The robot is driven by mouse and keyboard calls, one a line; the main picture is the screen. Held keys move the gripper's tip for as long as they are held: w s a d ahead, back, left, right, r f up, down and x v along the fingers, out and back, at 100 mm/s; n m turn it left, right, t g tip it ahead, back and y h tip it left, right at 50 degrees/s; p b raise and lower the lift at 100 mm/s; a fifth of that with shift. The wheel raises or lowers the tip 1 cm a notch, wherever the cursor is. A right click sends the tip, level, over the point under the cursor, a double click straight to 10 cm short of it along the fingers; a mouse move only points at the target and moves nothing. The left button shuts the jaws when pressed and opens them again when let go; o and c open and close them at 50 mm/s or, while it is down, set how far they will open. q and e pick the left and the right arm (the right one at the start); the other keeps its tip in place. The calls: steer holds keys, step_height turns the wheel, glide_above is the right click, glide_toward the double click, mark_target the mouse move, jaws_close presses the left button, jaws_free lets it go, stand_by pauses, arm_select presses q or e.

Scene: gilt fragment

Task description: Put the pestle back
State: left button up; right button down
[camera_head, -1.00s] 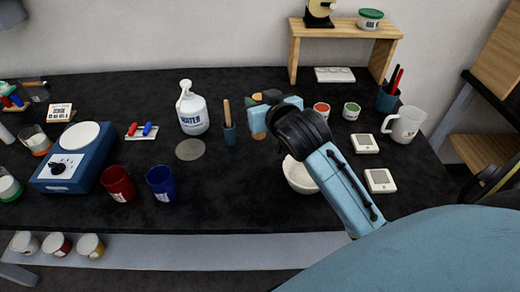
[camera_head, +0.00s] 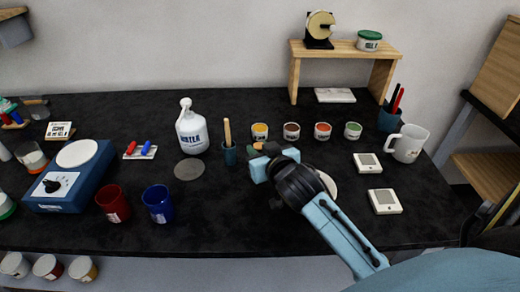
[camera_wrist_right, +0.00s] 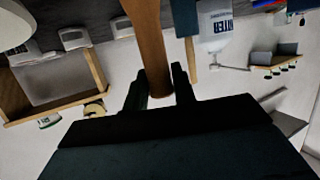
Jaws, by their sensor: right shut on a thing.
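The pestle is a brown wooden rod (camera_wrist_right: 150,45) in the right wrist view. It stands between the two dark fingers of my right gripper (camera_wrist_right: 160,88), which is shut on it. In the head view my right gripper (camera_head: 264,152) is over the middle of the bench, just right of the dark blue cup and in front of the row of small jars. The pestle is mostly hidden there. A white bowl (camera_head: 329,187), likely the mortar, is largely hidden behind my right wrist; only its right rim shows. My left gripper is not in view.
The dark blue cup (camera_head: 228,155) holding a wooden stick stands close left of the gripper. A water bottle (camera_head: 192,132), red cup (camera_head: 114,203) and blue cup (camera_head: 159,204) are further left. Several jars stand behind, two white-grey devices (camera_head: 384,201) right.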

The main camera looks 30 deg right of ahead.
steer(key=c, duration=1.1)
jaws_free()
steer(key=shift+c, duration=0.2)
steer(key=shift+r, duration=0.1)
steer(key=shift+s, duration=0.25)
steer(key=p+v, duration=0.1)
steer(key=v, duration=1)
steer(key=shift+s+r, duration=0.2)
steer(key=shift+s, duration=0.05)
steer(key=shift+a, duration=0.1)
